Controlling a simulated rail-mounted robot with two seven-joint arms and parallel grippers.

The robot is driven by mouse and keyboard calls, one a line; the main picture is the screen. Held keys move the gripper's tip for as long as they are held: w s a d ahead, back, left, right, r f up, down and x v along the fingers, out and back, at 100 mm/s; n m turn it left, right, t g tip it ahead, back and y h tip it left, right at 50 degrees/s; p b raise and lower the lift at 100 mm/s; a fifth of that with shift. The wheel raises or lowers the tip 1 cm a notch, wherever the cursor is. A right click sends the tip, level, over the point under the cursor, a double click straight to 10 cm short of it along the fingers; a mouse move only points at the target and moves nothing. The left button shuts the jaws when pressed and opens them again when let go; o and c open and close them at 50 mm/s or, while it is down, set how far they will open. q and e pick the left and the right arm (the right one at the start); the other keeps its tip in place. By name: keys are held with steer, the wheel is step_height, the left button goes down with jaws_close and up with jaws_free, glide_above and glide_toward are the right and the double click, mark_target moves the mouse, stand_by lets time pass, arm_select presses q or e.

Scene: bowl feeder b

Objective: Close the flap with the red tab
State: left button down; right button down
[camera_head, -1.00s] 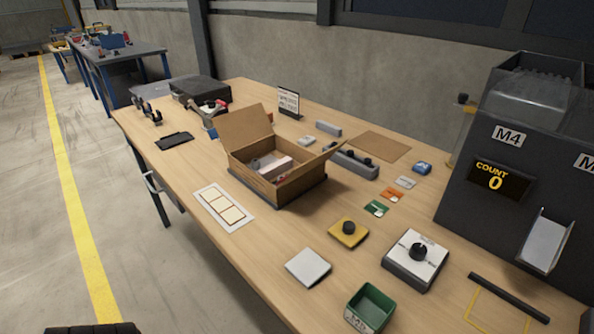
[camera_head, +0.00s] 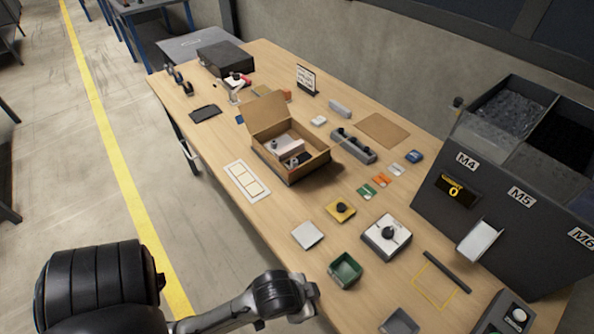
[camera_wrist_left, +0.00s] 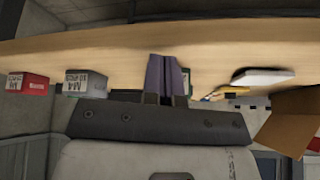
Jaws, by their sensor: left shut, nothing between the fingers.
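An open cardboard box (camera_head: 312,165) stands on the workbench in the head view. I cannot make out a red tab on either flap. A brown cardboard piece (camera_wrist_left: 292,125), probably part of the box, shows at the right of the left wrist view. My left gripper (camera_wrist_left: 167,75) is shut and empty, with its fingers together. In the head view my left arm reaches in from the bottom left, in front of the bench's near edge, well apart from the box.
A green bin (camera_head: 345,270), a white pad (camera_head: 307,235), a yellow knob plate (camera_head: 340,211) and a white dial box (camera_head: 387,234) stand nearer than the box. A dark feeder (camera_head: 500,205) fills the right. A white card (camera_head: 247,181) lies left of the box.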

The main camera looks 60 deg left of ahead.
arm_select(q)
steer(key=shift+t, duration=0.8)
steer(key=w+r+p, duration=0.1)
steer(key=w+r, duration=0.4)
steer(key=shift+w+r, duration=0.25)
steer(key=shift+w, duration=0.15)
steer(key=w+a+r+n+y+p, duration=0.2)
steer(key=w+a+r+y, duration=0.15)
steer(key=w, duration=0.65)
steer(key=a+f+m+g+y, duration=0.1)
steer(key=a+m, duration=0.1)
steer(key=a+f+m+g+y, duration=0.1)
steer(key=a+y, duration=0.1)
steer(key=a+f+m+g+y, duration=0.1)
steer(key=a+m+y, duration=0.1)
steer(key=a, duration=0.1)
steer(key=shift+s+f+m, duration=0.25)
steer(key=shift+s+m, duration=0.05)
steer(key=shift+s, duration=0.05)
steer(key=s+a+r+m+g+y, duration=0.1)
steer(key=s+a+m+g+y, duration=0.1)
steer(key=a+m, duration=0.3)
steer(key=s+a+r+m+g+y, duration=0.2)
steer(key=a+m+g+y, duration=0.3)
steer(key=a, duration=0.7)
steer(key=shift+r+g, duration=0.15)
steer(key=shift+g, duration=0.15)
steer(key=shift+y, duration=0.25)
